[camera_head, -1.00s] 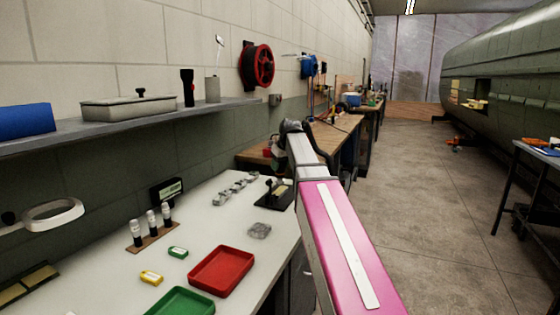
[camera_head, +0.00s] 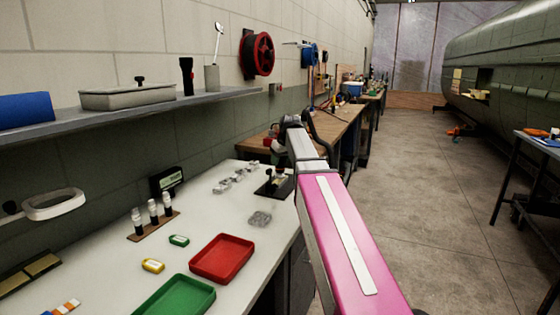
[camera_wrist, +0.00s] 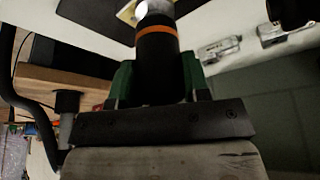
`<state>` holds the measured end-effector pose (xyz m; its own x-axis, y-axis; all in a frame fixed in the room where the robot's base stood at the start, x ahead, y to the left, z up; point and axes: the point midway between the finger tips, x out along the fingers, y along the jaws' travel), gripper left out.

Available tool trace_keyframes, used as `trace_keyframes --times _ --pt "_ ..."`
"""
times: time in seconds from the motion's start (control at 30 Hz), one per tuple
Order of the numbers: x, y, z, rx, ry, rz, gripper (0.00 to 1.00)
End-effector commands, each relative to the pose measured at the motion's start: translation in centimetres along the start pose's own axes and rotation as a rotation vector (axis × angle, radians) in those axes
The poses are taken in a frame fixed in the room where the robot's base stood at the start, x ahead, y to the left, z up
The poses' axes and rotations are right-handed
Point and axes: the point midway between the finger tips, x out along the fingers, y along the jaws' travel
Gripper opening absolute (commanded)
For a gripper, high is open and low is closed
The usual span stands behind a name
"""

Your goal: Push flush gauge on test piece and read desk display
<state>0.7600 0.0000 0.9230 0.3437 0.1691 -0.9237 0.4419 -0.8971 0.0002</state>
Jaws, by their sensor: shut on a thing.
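In the wrist view my gripper (camera_wrist: 158,90) is shut on a dark cylinder with an orange band and a pale tip, which looks like the flush gauge (camera_wrist: 157,45). Its pale end points at a dark plate with a yellowish piece (camera_wrist: 127,12), likely the test piece; whether they touch I cannot tell.
On the white desk (camera_head: 215,212) are a red tray (camera_head: 222,258), a green tray (camera_head: 182,297), a rack of small bottles (camera_head: 152,222), and several clear and metal pieces. A magnifier ring (camera_head: 55,204) overhangs the left. A shelf (camera_head: 120,110) runs above.

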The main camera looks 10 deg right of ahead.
Motion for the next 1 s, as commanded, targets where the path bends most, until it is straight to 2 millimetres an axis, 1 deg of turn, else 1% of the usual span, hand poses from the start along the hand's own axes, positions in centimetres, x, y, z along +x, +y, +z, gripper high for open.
trace_keyframes --times 1.0 --pt "0.86 0.00 0.35 0.000 0.000 0.000 0.19"
